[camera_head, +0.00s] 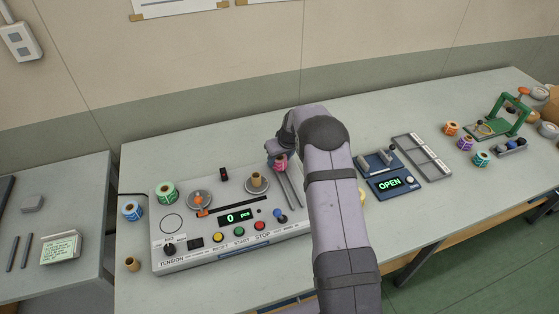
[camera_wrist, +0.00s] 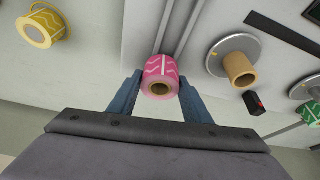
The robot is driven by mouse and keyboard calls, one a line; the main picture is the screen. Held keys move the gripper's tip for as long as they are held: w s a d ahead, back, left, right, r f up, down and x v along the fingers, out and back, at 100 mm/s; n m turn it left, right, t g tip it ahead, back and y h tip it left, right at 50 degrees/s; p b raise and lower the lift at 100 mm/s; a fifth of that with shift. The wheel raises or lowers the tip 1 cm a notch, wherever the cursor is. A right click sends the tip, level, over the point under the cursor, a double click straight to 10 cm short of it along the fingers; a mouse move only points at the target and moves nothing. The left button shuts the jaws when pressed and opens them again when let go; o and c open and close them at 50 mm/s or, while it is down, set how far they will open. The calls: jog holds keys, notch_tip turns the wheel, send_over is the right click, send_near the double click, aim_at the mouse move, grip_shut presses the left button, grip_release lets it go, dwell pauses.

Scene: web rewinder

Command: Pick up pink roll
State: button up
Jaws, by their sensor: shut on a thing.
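The pink roll (camera_wrist: 159,72) has white zigzag markings and a brown core, and its open end faces the wrist camera. My gripper (camera_wrist: 160,84) is shut on it, with one blue finger on each side. In the head view the pink roll (camera_head: 280,163) shows small below my gripper (camera_head: 279,151), at the back right of the rewinder. My wrist and arm hide part of it there. I cannot tell whether the roll touches the surface under it.
The grey rewinder (camera_head: 215,262) carries a spindle with a brown core (camera_head: 257,180) left of the roll. Two dark rails (camera_head: 289,188) lie close by. A yellow roll (camera_wrist: 40,28) sits on the table, and a blue device reading OPEN (camera_head: 390,184) stands right of my arm.

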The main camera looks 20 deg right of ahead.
notch_tip(320, 180, up, 10)
jog(key=b, duration=0.3)
jog(key=shift+f, duration=0.1)
jog(key=o, duration=0.5)
jog(key=c, duration=0.3)
jog(key=s+a+n+p, duration=0.1)
jog(key=a+p, duration=0.1)
jog(key=a, duration=0.8)
jog(key=s+a+f+n+y+p, duration=0.1)
jog(key=s+a+n+p, duration=0.1)
jog(key=a, duration=0.8)
jog(key=s+a+n+p, duration=0.1)
jog(key=s+a, duration=0.1)
jog(key=a, duration=0.8)
jog(key=shift+f+y+p, duration=0.15)
jog(key=shift+y+p, duration=0.15)
jog(key=shift+p, duration=0.1)
